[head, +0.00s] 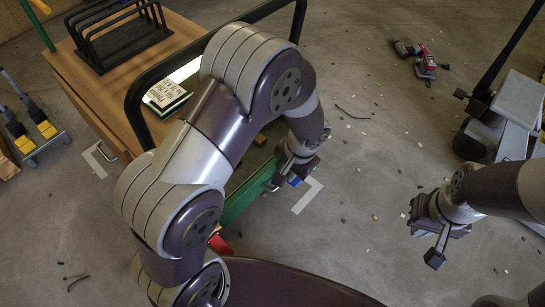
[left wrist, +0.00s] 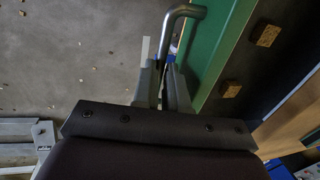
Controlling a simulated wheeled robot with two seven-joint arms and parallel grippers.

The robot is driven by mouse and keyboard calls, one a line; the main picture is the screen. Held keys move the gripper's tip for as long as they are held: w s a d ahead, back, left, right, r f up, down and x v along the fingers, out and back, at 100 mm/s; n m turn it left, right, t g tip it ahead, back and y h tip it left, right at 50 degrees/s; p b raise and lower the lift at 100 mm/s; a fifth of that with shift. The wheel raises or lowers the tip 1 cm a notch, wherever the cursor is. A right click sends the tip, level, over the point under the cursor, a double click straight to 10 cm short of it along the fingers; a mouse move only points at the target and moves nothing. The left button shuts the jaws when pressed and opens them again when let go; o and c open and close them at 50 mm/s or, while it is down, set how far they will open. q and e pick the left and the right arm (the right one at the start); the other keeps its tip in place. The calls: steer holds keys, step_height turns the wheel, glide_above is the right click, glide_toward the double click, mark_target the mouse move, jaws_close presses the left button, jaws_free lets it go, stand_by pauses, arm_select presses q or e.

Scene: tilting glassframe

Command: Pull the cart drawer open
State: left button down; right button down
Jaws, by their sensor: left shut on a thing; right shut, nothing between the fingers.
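The cart (head: 184,30) has a wooden top and a black rail. Its green drawer front (head: 248,190) stands out from the cart body, partly hidden by my left arm. In the left wrist view the green front (left wrist: 216,40) has a bent metal handle (left wrist: 184,12). A dark drawer interior (left wrist: 245,65) with small wooden blocks (left wrist: 265,34) shows behind it, so the drawer is at least partly open. My left gripper (left wrist: 168,75) is shut on the handle; it shows at the drawer front in the head view (head: 290,172). My right gripper (head: 436,245) is shut and empty, away from the cart.
A black rack (head: 118,38) and a labelled box (head: 172,92) are on the cart top. Yellow-and-black tools (head: 40,128) stand at the left. A red tool (head: 426,62) lies on the floor at the back right. Small debris is scattered over open floor.

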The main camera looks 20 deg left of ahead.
arm_select(q)
steer(key=shift+s+d, duration=0.3)
steer(key=shift+d, duration=0.5)
steer(key=shift+s+d, duration=0.3)
steer(key=shift+d, duration=0.45)
steer(key=c, duration=1.4)
jaws_free()
steer(key=shift+c, duration=0.2)
steer(key=shift+r, duration=0.1)
step_height(320, 180, up, 12)
steer(key=d+p, duration=0.2)
steer(key=p, duration=0.2)
steer(key=shift+s+r, duration=0.15)
steer(key=shift+s, duration=0.3)
